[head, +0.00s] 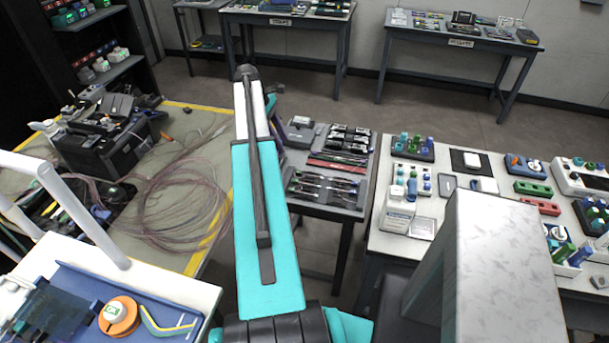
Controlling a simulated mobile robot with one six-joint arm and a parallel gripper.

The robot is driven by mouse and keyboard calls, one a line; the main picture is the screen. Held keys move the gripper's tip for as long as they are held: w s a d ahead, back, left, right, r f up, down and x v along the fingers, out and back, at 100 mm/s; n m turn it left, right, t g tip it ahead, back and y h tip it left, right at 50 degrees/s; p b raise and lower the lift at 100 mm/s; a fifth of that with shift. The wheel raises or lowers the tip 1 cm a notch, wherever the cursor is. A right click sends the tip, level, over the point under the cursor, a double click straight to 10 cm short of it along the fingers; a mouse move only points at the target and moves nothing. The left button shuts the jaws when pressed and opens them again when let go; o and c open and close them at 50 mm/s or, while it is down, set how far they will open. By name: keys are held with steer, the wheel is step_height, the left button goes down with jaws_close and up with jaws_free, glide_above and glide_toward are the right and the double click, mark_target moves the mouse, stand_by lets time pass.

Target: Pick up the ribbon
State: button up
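My teal and white arm reaches up the middle of the head view, and my gripper does not show. I cannot tell for sure which thing is the ribbon. A loose coil of thin pinkish fibre (178,212) lies on the yellow-edged table (222,112) at the left. Strands of it run toward a black splicing machine (105,150). A bent yellow and teal strip (165,329) lies on a blue tray (95,277) at the lower left, beside an orange spool (119,317). My arm hides part of the area beyond the coil.
A small table (340,213) with rows of tools stands right of my arm. A longer table (377,240) with bottles and coloured boxes is at the right. A pale block (510,265) fills the lower right. Open floor (430,125) lies behind the tables.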

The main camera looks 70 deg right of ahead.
steer(key=f, duration=0.1)
steer(key=p, duration=0.3)
glide_toward(298, 171)
steer(key=shift+x, duration=1.25)
steer(key=shift+s+f, duration=0.1)
steer(key=shift+p+x, duration=1)
steer(key=shift+x, duration=0.2)
steer(key=shift+p+x, duration=0.4)
steer(key=shift+x, duration=0.85)
steer(key=shift+c, duration=0.2)
jaws_close()
